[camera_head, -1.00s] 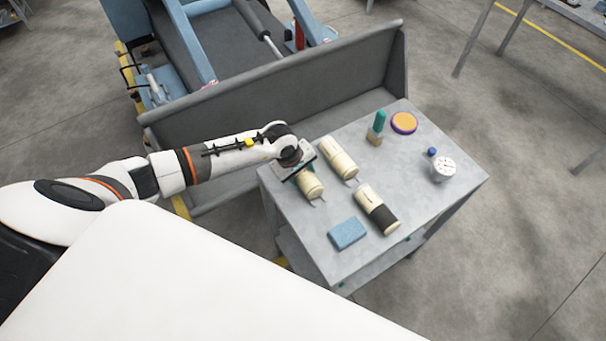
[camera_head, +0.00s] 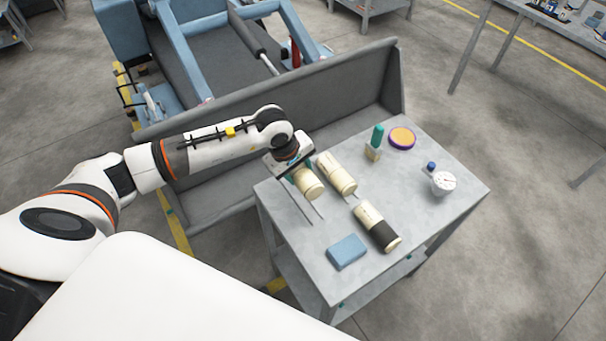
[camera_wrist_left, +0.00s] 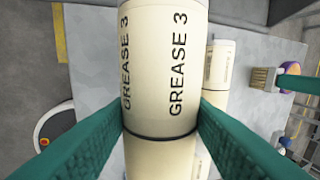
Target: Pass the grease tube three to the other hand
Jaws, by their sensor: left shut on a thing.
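The grease tube three (camera_wrist_left: 160,65) is a cream cylinder with "GREASE 3" lettering, filling the middle of the left wrist view. My left gripper (camera_wrist_left: 165,125) has its green fingers on both sides of the tube and is shut on it. In the head view the tube (camera_head: 309,186) hangs under my left gripper (camera_head: 298,178) at the table's left end and seems raised a little above the top. The gripper hides part of it. My right gripper does not show in either view.
On the grey table (camera_head: 290,235) are a second cream tube (camera_head: 338,174), a cream and black tube (camera_head: 376,228), a blue sponge (camera_head: 347,251), a green-handled brush (camera_head: 375,142), an orange and purple disc (camera_head: 402,138) and a white gauge (camera_head: 443,183). A grey walled bench (camera_head: 280,95) stands behind.

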